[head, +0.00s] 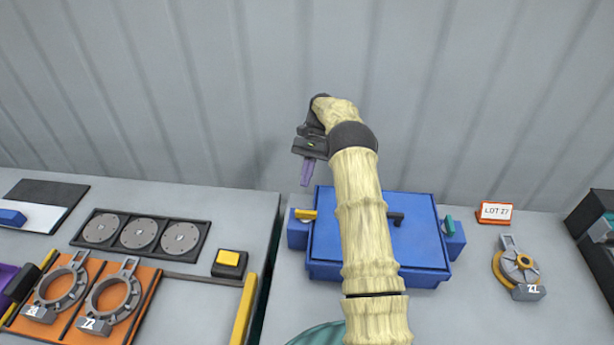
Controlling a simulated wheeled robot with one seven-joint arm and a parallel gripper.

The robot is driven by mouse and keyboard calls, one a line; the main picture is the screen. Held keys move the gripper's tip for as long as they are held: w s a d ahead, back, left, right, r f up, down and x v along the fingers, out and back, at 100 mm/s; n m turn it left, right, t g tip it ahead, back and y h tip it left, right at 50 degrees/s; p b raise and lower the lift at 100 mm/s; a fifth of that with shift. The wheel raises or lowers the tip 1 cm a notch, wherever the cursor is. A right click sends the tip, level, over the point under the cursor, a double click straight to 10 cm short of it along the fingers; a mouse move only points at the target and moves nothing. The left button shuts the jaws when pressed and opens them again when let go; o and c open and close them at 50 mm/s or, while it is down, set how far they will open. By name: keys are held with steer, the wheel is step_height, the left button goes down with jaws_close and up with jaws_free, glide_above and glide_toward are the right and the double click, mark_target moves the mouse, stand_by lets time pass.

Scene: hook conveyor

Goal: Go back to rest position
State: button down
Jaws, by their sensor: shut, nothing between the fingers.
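My arm rises from the bottom centre of the head view and bends left at the top. My gripper (306,172) has purple fingers that point down and are shut with nothing between them. It hangs above the back left corner of a blue box (325,245), apart from any object. My arm hides the middle of the box.
A tagged ring part (517,268) and a "LOT 27" sign (495,213) stand right of the box. At left are an orange board (135,325) with two ring parts, a tray (198,245) with three discs, and a yellow button (229,259). A corrugated wall stands behind.

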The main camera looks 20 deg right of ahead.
steer(key=shift+w+d+r, duration=0.2)
steer(key=shift+r, duration=0.1)
stand_by(0.4)
steer(key=s+a+r+n+t+h, duration=0.4)
steer(key=s+a+r+t, duration=0.1)
steer(key=s+a, duration=0.25)
steer(key=s+a+r+n+t+h, duration=0.1)
steer(key=s+n+t, duration=0.2)
steer(key=s, duration=1.5)
steer(key=shift+a+r+n+t+h, duration=0.3)
steer(key=shift+n+t, duration=0.1)
steer(key=shift+t, duration=0.4)
steer(key=shift+f, duration=0.1)
